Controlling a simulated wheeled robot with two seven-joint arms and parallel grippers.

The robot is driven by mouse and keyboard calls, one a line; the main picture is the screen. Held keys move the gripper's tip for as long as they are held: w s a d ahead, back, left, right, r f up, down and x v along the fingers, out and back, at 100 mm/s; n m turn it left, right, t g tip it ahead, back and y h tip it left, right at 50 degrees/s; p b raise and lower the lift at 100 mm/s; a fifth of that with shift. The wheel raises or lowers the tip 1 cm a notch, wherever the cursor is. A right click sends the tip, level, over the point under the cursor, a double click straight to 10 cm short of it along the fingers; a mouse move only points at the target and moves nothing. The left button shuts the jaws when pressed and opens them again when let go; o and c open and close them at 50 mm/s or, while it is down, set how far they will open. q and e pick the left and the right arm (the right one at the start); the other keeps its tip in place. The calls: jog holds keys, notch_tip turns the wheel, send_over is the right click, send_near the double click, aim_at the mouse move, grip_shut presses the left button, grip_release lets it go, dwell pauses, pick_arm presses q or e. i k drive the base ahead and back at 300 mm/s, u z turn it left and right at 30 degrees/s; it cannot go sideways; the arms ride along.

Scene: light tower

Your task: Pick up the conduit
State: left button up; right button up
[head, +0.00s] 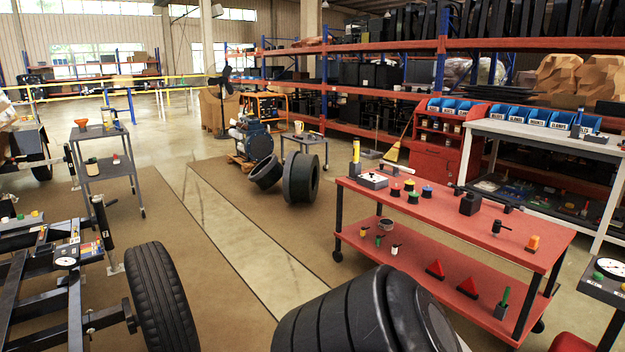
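No object in the head view can be named the conduit with certainty. A long dark bar (487,198) lies along the far side of the red cart's top (430,210), right of its middle. A tube with a yellow upper part and dark base (356,156) stands upright at the cart's far left corner. Either might be the conduit, but I cannot tell. Neither my left nor my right gripper is in view.
Large black tires (350,318) lie in the near foreground, before the red cart. A wheeled black frame (40,290) stands at the left, with a grey cart (104,168) behind. A white workbench (540,140) stands right. The middle floor strip (240,240) is clear.

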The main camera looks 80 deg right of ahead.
aim_at(521, 208)
jog(key=z, duration=4.1)
jog(key=i, duration=0.3)
jog(key=u, duration=1.45)
jog(key=i, duration=1.55)
jog(key=z, duration=3.4)
jog(key=i, duration=4.85)
jog(key=u, duration=2.8)
jog(key=i, duration=0.45)
